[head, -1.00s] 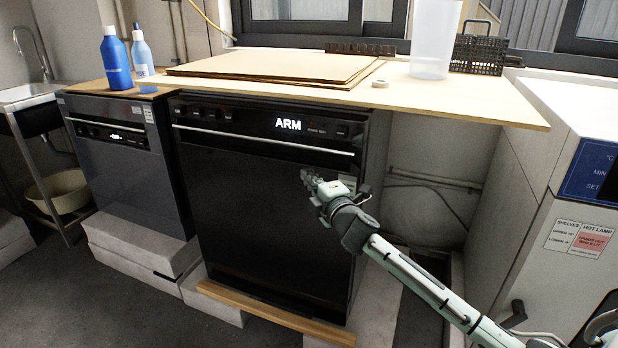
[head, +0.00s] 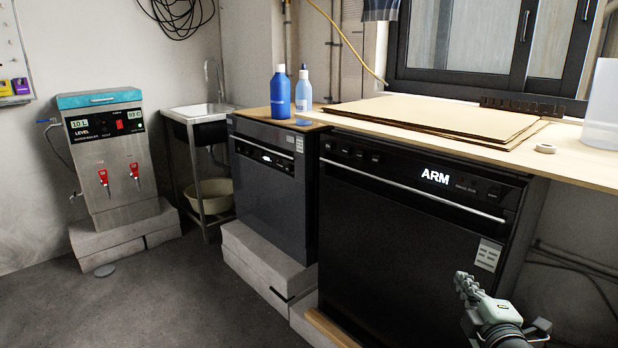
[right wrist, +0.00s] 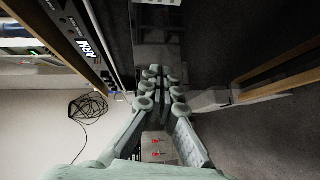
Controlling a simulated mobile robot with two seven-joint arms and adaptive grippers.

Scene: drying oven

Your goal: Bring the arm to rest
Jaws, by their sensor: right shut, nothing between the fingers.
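My right gripper (head: 466,284) is at the lower right of the head view, in front of the black appliance (head: 400,235) whose panel reads "ARM". The gripper is shut and empty. In the right wrist view its fingers (right wrist: 162,72) meet near the middle, with nothing between them. The black appliance front is close beyond them in that view. I cannot tell whether the fingers touch it. My left gripper is not in view.
A wooden worktop (head: 590,168) with stacked boards (head: 440,120) and blue bottles (head: 279,98) runs above the appliances. A smaller dark appliance (head: 268,185), a sink (head: 198,112) and a water boiler (head: 112,165) stand to the left. Grey floor (head: 185,290) is clear in front.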

